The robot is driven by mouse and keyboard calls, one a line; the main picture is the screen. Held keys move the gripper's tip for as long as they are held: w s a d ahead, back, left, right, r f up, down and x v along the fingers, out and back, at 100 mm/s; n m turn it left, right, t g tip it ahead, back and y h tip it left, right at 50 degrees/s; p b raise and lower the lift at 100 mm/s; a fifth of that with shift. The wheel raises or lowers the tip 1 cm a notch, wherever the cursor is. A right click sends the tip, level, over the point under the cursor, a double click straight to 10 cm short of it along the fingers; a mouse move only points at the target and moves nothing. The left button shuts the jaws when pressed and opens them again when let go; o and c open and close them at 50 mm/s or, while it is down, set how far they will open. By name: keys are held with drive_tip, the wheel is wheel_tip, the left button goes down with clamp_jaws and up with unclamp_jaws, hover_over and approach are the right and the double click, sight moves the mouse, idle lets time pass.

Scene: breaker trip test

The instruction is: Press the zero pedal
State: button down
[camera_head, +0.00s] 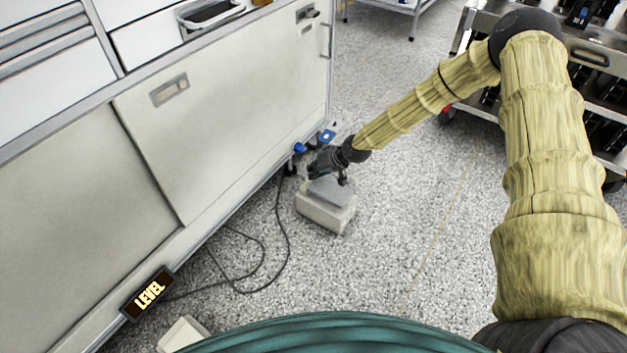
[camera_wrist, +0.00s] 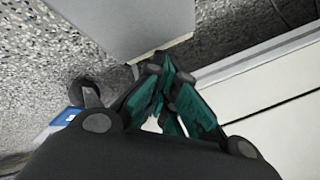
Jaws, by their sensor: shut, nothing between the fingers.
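A pedal (camera_head: 325,212) stands on the floor beside the cabinet, a pale block with a darker grey top plate. No label can be read on it, so I cannot tell from markings that it is the zero pedal. My gripper (camera_head: 330,170) is shut and empty, just over the pedal's far end. I cannot tell whether it touches the plate, and it hides part of it. In the wrist view my gripper (camera_wrist: 157,75) has its fingers together, close to a grey block (camera_wrist: 125,22) that seems to be the pedal.
A white cabinet (camera_head: 185,140) lines the left side. A display (camera_head: 148,293) reading LEVEL sits at its base, with a cable (camera_head: 285,235) looping over the floor. A second pale block (camera_head: 184,334) shows at the bottom edge. A blue item (camera_head: 327,136) lies behind my gripper. A cart (camera_head: 590,55) stands right.

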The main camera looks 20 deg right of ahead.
drive_tip(key=shift+s+d+f, duration=0.15)
drive_tip(key=shift+s+f, duration=0.15)
drive_tip(key=shift+f, duration=0.35)
drive_tip(key=shift+s+f, duration=0.1)
drive_tip(key=shift+f, duration=0.15)
drive_tip(key=shift+f+b, duration=0.1)
drive_tip(key=shift+b, duration=0.2)
idle(0.5)
drive_tip(key=shift+s+d+r+p, duration=0.1)
drive_tip(key=shift+d+r+p, duration=0.05)
drive_tip(key=shift+r+p, duration=0.55)
drive_tip(key=shift+w+a+r, duration=0.2)
drive_tip(key=shift+w+r, duration=0.1)
drive_tip(key=shift+r, duration=0.2)
drive_tip(key=r+p, duration=0.2)
drive_tip(key=r, duration=0.1)
drive_tip(key=r+p, duration=0.2)
drive_tip(key=shift+w+a+r, duration=0.1)
drive_tip(key=shift+w+a, duration=0.1)
drive_tip(key=shift+w, duration=0.05)
